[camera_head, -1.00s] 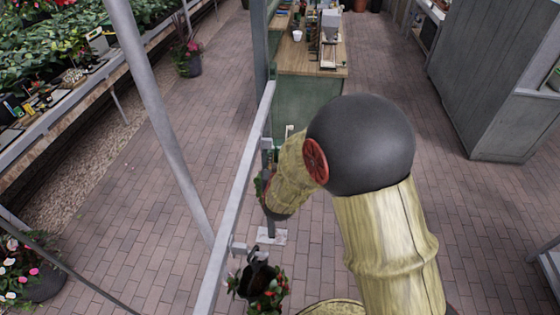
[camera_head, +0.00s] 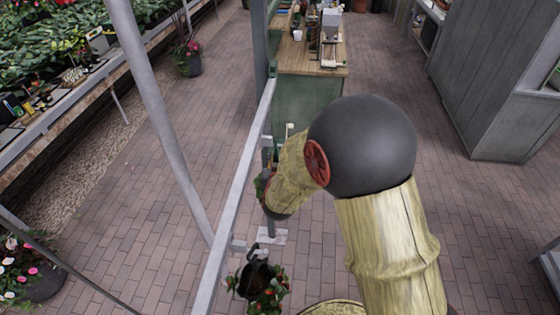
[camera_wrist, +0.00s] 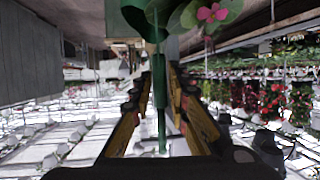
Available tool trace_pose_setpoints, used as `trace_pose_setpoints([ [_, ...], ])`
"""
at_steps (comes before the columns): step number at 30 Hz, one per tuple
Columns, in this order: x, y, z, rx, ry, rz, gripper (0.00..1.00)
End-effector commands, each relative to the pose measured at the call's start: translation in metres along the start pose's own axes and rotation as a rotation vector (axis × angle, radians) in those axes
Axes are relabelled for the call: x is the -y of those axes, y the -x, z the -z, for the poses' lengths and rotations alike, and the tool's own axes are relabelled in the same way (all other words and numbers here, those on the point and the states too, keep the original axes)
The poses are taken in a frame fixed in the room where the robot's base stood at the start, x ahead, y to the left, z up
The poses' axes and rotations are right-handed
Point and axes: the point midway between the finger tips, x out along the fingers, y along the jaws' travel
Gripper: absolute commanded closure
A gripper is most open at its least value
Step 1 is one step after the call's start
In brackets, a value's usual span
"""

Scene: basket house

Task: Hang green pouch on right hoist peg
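In the head view my arm hides most of my gripper. In the wrist view the gripper (camera_wrist: 160,82) has its yellow-sided fingers drawn in around a thin dark green handle, and it appears shut on it. The green pouch (camera_wrist: 146,14) shows only in part at the top edge, with leaves and a pink flower. In the head view, leaves show at the left edge of my forearm beside the rail. The grey hoist rail (camera_head: 238,195) slants up the middle, with a near bracket (camera_head: 240,246) and a far bracket (camera_head: 267,142). The pouch's contact with a peg is hidden.
A black pot with red flowers (camera_head: 258,283) hangs at the near bracket. A grey post (camera_head: 155,110) stands left of the rail. A green workbench (camera_head: 308,107) is beyond it, and a grey cabinet (camera_head: 510,80) stands right. Brick floor is open on both sides.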

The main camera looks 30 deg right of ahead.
Motion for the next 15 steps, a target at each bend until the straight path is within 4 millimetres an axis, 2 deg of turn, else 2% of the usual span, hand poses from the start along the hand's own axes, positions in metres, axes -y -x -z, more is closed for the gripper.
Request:
trace_pose_setpoints([
  [7,-0.0002,0.0000,-0.0025,0.004,0.001,0.000,0.68],
  [15,-0.0008,0.0007,-0.0067,0.013,0.003,-0.001,0.68],
])
